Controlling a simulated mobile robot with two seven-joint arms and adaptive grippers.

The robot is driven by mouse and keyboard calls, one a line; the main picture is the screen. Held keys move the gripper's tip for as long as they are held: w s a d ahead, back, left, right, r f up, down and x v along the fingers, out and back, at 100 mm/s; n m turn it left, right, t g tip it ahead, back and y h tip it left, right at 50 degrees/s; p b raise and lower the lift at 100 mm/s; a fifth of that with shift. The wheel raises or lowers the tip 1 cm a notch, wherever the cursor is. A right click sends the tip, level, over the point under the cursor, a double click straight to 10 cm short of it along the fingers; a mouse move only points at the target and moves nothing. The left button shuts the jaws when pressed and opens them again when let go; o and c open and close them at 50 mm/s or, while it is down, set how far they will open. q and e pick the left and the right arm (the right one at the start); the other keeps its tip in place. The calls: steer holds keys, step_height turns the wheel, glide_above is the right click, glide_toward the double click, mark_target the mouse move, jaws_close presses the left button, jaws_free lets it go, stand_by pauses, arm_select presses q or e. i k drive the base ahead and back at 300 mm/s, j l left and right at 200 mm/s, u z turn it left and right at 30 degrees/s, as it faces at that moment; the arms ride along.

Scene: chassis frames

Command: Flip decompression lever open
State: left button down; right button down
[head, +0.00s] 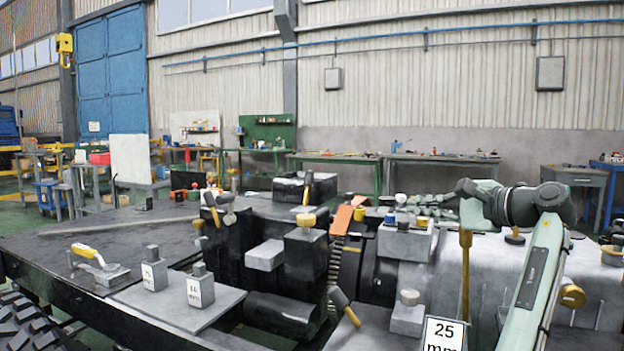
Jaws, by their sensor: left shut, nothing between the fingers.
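My left gripper (412,206) shows small and partly blended with the parts behind it. Its arm enters at the lower right and reaches leftward over the machinery. The gripper appears shut and empty above a grey block. An orange flap-like lever (346,216) stands tilted just left of it, apart from it. A black lever with a yellow end (345,306) leans lower down in front. Another dark lever with a tan end (307,193) stands on a dark block. I cannot tell which of these is the decompression lever. My right gripper is not seen.
A yellow-handled tool (88,254) and two labelled grey weights (154,270) (200,287) sit on the chassis at the left. A "25 mm" sign (444,334) stands at the front. Blocks and shafts crowd the middle. Workbenches (335,158) line the back wall.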

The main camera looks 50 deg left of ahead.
mark_target(309, 176)
steer(key=i+j, duration=0.1)
steer(key=j, duration=0.8)
steer(key=i+j, duration=0.15)
steer(key=j, duration=0.7)
steer(key=i, duration=0.05)
